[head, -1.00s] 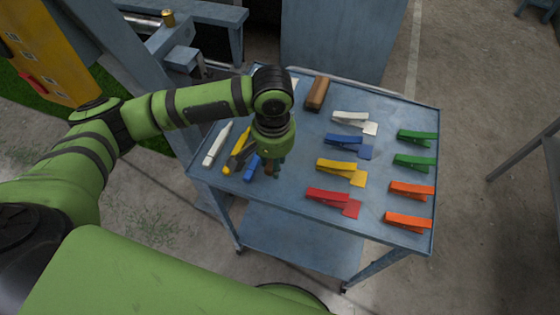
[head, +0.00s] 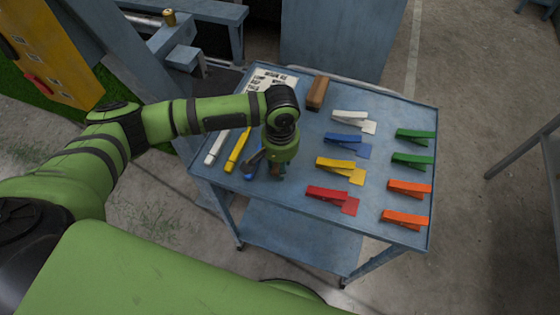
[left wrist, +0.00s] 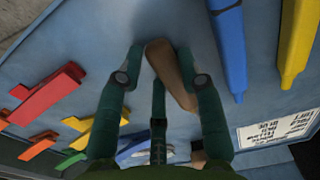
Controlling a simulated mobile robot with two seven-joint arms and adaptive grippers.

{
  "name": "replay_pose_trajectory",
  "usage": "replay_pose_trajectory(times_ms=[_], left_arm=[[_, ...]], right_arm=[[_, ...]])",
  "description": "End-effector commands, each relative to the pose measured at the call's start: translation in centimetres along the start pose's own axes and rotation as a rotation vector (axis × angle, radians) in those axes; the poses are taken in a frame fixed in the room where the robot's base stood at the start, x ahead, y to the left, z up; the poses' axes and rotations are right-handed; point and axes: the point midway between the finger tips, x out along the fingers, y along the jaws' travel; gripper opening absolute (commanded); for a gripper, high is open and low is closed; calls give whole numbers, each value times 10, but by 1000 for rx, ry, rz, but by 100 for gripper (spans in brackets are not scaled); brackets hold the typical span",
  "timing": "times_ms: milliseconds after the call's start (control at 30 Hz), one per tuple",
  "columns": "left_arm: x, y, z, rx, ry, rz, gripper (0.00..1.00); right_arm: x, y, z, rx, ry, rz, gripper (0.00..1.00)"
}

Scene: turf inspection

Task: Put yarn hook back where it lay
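A brown wooden handle, which I take to be the yarn hook (left wrist: 168,68), shows between my left gripper's fingers in the left wrist view. Its wood also shows low by the fingers in the head view (head: 276,172). My left gripper (head: 268,172) points down over the front left part of the blue cart top (head: 295,165). In the left wrist view the fingers (left wrist: 160,60) are spread on both sides of the handle, with narrow gaps visible. The hook's metal end cannot be made out. My right gripper is not in view.
White (head: 216,146), yellow (head: 238,150) and blue (head: 250,171) marker-like tools lie left of the gripper. A printed sign (head: 272,82) and brown block (head: 317,92) are behind. Several coloured clips, including a red one (head: 328,195), lie to the right.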

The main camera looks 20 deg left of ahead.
Motion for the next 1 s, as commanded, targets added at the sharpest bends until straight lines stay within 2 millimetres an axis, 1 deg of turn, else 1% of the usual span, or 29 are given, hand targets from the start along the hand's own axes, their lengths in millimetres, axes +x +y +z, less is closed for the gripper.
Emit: replay_pose_trajectory(times_ms=[333, 467, 567, 800, 900, 1000], left_arm=[[-1, 0, 0, 0, 0, 0, 58], [-8, 0, -1, -1, 1, 1, 58], [-22, 0, -1, -1, 4, 2, 58], [-74, 0, -1, 0, 4, 2, 58], [-94, 0, -1, 0, 4, 2, 58], [-108, 0, -1, -2, 2, 1, 58]], right_arm=[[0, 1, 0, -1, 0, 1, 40], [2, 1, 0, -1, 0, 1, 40], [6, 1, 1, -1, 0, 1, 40], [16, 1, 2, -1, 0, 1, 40], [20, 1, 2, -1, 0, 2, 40], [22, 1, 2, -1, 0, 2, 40]])
